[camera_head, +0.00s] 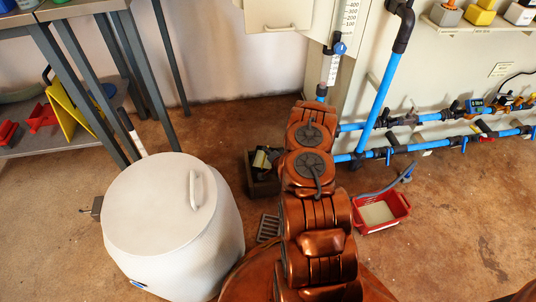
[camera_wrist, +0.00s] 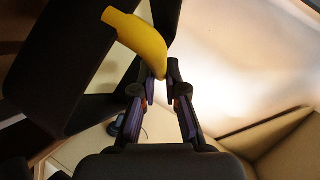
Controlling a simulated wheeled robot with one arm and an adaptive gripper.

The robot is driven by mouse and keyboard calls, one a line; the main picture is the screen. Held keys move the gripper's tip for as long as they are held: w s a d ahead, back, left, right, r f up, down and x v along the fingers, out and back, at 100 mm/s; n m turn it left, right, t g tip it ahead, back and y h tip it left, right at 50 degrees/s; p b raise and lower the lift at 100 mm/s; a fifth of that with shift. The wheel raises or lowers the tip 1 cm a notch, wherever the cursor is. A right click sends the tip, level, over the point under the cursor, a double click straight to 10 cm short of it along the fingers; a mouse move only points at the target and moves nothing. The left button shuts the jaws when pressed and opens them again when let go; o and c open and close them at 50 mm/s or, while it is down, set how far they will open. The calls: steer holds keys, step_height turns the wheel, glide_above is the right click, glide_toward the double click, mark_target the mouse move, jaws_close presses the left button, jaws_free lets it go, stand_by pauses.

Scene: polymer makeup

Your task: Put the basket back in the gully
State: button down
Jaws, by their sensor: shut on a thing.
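In the wrist view my gripper (camera_wrist: 167,90) has its two dark fingers closed at the lower end of a curved yellow piece (camera_wrist: 140,38). This looks like the handle of the basket. A large dark, angular body (camera_wrist: 62,85) fills the left of that view beside the handle; it looks like the basket. In the head view a dark open box (camera_head: 262,186) shows left of my arm, with a small pale-yellow piece at its top. Whether it is the basket or the gully is unclear. A grey slotted grate (camera_head: 268,228) lies on the floor just in front. My arm hides my gripper there.
A big white lidded drum (camera_head: 165,215) stands left of the grate. A red crate (camera_head: 381,212) with pale contents sits right of my arm, below blue pipes (camera_head: 376,110). A metal shelf rack (camera_head: 70,90) is at left. The brown floor at right is clear.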

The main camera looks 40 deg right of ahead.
steer(key=shift+f, duration=0.8)
steer(key=c, duration=1.2)
jaws_free()
steer(key=shift+r, duration=0.1)
